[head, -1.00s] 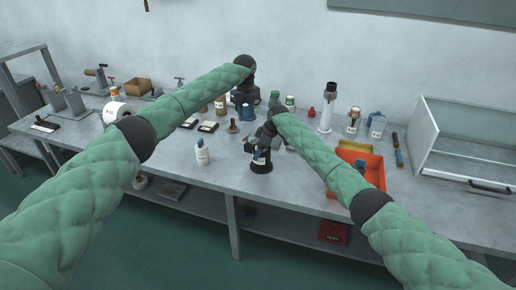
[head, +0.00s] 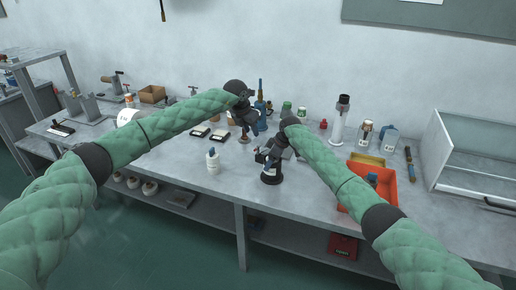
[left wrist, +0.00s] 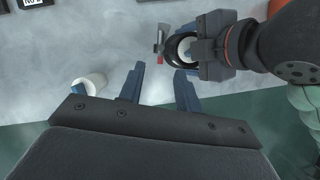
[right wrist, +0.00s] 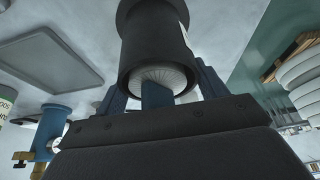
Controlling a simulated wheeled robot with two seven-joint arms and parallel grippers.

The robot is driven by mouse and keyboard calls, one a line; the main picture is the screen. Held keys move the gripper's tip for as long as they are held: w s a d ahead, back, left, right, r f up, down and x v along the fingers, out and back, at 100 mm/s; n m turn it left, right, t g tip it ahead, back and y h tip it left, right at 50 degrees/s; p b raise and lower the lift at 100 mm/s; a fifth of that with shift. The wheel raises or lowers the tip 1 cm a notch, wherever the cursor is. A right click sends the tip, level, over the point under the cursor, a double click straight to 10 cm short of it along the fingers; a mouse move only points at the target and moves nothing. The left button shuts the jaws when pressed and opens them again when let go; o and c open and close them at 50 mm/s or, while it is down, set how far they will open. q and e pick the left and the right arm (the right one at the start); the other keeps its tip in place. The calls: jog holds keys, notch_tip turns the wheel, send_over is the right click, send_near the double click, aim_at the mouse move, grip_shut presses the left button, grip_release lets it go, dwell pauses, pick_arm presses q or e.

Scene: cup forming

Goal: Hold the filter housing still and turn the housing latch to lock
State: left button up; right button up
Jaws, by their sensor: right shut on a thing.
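The filter housing (head: 271,175) is a black upright cylinder with a white label near the table's front. In the left wrist view its black rim (left wrist: 170,57) surrounds a pale inside. My right gripper (head: 268,157) is shut on the housing's rim; its exact finger contact is partly hidden. A small grey lever with a red end (left wrist: 160,47), seemingly the latch, sticks out beside the rim. My left gripper (head: 248,135) is above and behind the housing. The left wrist view shows its fingers (left wrist: 158,75) open and empty, apart from the lever.
A blue tool (head: 262,115) stands behind my left gripper. An orange bin (head: 375,190) is to the right, and a glass-fronted cabinet (head: 470,160) beyond it. The table between bottle and housing is bare.

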aim_at(258, 146)
pick_arm(q)
jog(key=x, duration=1.2)
jog(key=shift+s, duration=0.1)
grip_shut()
